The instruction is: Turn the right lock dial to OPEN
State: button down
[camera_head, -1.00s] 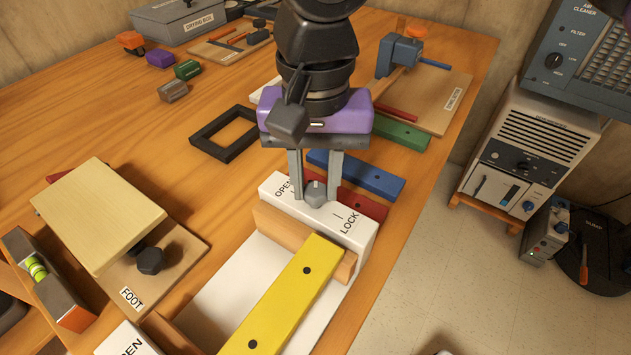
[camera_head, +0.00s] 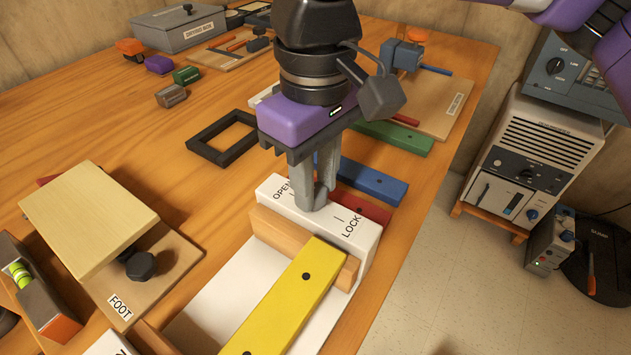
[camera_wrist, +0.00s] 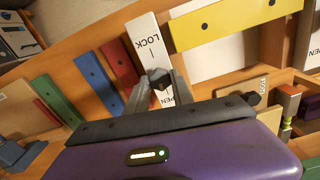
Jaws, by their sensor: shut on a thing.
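The right lock is a white block (camera_head: 345,243) marked OPEN at its left end and LOCK at its right end. My gripper (camera_head: 314,200) points down at the block and is shut on the dial. In the head view the fingers mostly hide the dial, so I cannot tell exactly where it points. A yellow bar (camera_head: 290,300) lies in front, against a wooden strip (camera_head: 300,245). A second white block (camera_head: 112,344) is cut off at the bottom edge.
Red (camera_head: 362,206), blue (camera_head: 372,182) and green (camera_head: 395,137) bars lie behind the block. A black frame (camera_head: 222,138) lies to the left. A wooden stand marked FOOT (camera_head: 165,268) is at left. The table's right edge is close by.

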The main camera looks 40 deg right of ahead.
aim_at(316, 191)
jog(key=shift+n, duration=0.7)
jog(key=c, duration=1.1)
grip_release()
notch_tip(316, 191, up, 8)
jog(key=shift+f+p, duration=0.1)
jog(key=shift+p, duration=0.95)
